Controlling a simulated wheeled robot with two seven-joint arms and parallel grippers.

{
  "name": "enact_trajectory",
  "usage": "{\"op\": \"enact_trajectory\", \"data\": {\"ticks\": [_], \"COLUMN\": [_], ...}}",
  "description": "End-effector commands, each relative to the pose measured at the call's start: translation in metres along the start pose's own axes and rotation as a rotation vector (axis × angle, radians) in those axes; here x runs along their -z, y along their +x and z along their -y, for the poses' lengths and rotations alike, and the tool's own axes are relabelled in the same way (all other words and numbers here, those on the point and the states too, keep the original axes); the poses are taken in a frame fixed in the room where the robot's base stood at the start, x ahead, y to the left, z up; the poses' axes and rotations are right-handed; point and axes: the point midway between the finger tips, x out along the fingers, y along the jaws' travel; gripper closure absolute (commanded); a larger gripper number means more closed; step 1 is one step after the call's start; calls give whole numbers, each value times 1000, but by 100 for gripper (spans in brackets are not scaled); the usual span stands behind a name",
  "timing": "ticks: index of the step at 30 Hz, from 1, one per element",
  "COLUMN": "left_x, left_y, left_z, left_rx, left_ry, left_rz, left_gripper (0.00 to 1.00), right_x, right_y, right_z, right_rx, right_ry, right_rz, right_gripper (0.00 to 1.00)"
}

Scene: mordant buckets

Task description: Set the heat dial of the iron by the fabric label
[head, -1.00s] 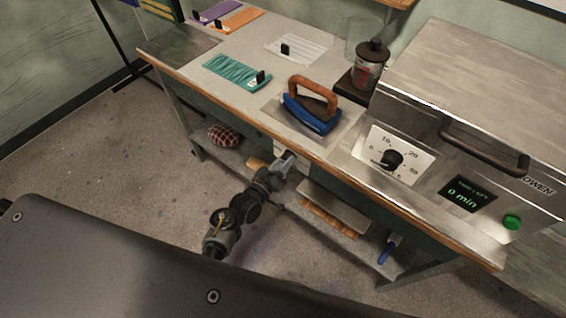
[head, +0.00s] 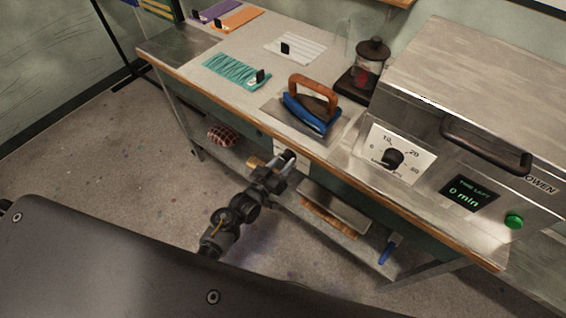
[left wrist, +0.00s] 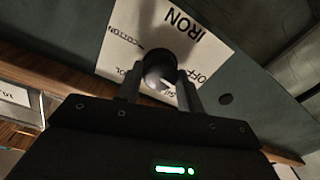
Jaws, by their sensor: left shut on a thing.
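The iron (head: 316,124), blue with a brown handle, stands on a metal plate near the table's front edge. Its heat dial (left wrist: 158,66) is a dark round knob on a white plate (left wrist: 128,22) on the table's front face. The plate reads IRON, with COTTON and OFF legible and other words partly covered. My left gripper (head: 287,158) is at this plate below the iron. In the left wrist view its two fingers (left wrist: 160,86) are shut on the knob from both sides. The knob's pointer direction cannot be told. My right gripper is not in view.
Teal (head: 230,68), white striped (head: 292,46), orange (head: 240,18) and purple (head: 214,10) cloths lie on the table (head: 190,66), with small dark upright pieces. A metal machine (head: 460,120) with its own dial stands right. A shelf below holds a checkered bundle (head: 220,136).

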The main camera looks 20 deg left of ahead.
Motion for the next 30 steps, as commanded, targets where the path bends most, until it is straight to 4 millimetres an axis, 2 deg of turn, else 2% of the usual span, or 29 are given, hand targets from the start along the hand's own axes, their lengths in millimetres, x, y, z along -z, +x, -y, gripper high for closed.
{"op": "enact_trajectory", "data": {"ticks": [18,30], "left_x": [-1,0], "left_y": [0,0], "left_z": [1,1], "left_rx": [-15,-20], "left_ry": [559,762], "left_rz": [-17,-24], "left_gripper": [86,86], "right_x": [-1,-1], "right_y": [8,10], "right_z": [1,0], "right_rx": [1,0], "right_ry": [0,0], "right_rz": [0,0], "right_gripper": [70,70]}}
